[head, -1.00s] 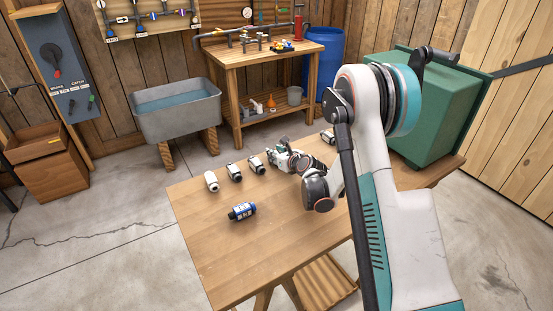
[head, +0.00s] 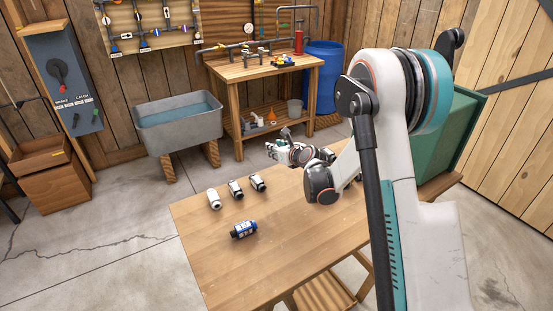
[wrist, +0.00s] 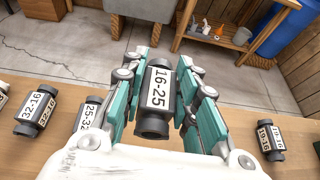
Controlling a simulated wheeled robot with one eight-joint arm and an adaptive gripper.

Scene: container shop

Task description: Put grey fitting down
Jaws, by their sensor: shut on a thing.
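My gripper (wrist: 160,85) is shut on a dark grey fitting (wrist: 153,122) with a white label reading 16-25. The fitting sits between the teal fingers, its round open end towards the wrist camera. In the head view my gripper (head: 274,151) is over the far edge of the wooden table (head: 210,252), and the held fitting is too small there to make out clearly. In the wrist view the fitting appears above the table, with floor behind it; its exact height cannot be told.
Labelled fittings stand on the table: one marked 32-16 (wrist: 35,111), one partly hidden marked 25-32 (wrist: 88,116), and another at right (wrist: 270,140). A green box (head: 462,135) is at right. The table's front is clear.

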